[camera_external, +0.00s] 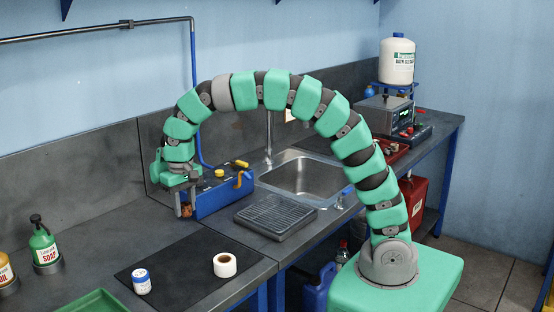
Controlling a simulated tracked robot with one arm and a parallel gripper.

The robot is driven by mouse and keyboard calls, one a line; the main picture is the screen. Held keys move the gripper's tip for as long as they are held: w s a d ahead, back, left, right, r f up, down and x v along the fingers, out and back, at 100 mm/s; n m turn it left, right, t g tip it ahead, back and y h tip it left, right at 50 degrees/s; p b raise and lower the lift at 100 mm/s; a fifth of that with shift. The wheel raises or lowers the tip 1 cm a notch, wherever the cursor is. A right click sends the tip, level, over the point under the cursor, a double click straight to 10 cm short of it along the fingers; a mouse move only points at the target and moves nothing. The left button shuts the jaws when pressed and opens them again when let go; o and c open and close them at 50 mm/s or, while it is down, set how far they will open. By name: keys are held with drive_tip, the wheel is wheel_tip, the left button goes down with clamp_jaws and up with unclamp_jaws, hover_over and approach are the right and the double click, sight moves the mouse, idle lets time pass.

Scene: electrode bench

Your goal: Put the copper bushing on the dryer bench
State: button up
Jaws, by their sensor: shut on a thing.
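My gripper (184,207) hangs down at the end of the green arm, left of the blue box with yellow handles. It is shut on a small copper-brown piece, the copper bushing (187,211), which is mostly hidden by the fingers. The gripper is over the dark grey bench (150,235), near the back wall panel; I cannot tell how high the bushing is above the surface. No label marks the dryer bench, so I cannot tell which section of worktop it is.
The blue box (222,199) stands close right of my gripper. A ribbed drain tray (275,215) and a sink (306,178) lie further right. A black mat (190,262) in front carries a white tape roll (225,265) and a small jar (141,281). A soap bottle (43,245) stands left.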

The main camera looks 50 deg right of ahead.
hover_over(189, 266)
drive_tip(key=f, duration=0.2)
drive_tip(key=shift+n, duration=0.3)
drive_tip(key=shift+f, duration=4.8)
drive_tip(key=shift+f, duration=0.1)
drive_tip(key=o, duration=1.2)
wheel_tip(189, 266, up, 12)
drive_tip(key=shift+r, duration=0.1)
